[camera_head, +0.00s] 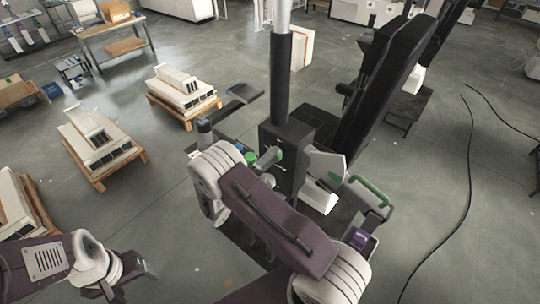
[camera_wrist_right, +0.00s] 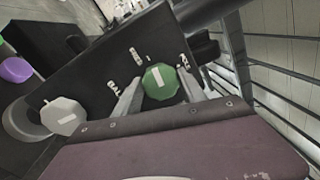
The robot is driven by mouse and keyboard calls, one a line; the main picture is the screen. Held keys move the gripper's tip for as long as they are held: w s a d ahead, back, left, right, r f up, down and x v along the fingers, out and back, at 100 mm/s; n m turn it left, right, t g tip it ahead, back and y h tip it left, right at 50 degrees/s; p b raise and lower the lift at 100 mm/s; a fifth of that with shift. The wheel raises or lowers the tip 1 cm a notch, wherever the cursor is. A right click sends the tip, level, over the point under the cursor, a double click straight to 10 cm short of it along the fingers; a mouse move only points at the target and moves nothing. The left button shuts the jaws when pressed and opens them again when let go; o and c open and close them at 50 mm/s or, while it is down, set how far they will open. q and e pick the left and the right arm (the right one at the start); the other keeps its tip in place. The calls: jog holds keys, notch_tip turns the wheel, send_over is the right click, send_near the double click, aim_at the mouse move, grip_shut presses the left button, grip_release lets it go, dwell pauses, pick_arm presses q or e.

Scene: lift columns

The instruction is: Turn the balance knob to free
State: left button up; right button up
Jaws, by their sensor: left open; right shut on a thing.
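A green faceted knob (camera_wrist_right: 160,84) with a white pointer line sits on a dark panel (camera_wrist_right: 105,75) in the right wrist view. The line is slightly tilted from upright as pictured. Small white labels lie around the knob, too small to read surely. My right gripper (camera_wrist_right: 159,88) is shut on the green knob, one finger on each side. In the head view, my right arm partly covers the panel area. My left gripper (camera_head: 131,277) is open and empty at the lower left, well away from the column.
A white faceted knob (camera_wrist_right: 63,115) and a purple knob (camera_wrist_right: 16,70) are to the left in the right wrist view. A black column (camera_head: 283,80) and a long black padded part (camera_head: 385,85) rise behind. Pallets with white units (camera_head: 184,88) stand at left; a cable (camera_head: 470,170) lies at right.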

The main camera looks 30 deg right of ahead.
jog(key=shift+n, duration=0.7)
jog(key=shift+f+n, duration=0.1)
jog(key=shift+n, duration=0.2)
jog(key=o, duration=1.4)
jog(key=shift+c, duration=0.2)
jog(key=b+v, duration=0.4)
jog(key=v, duration=0.5)
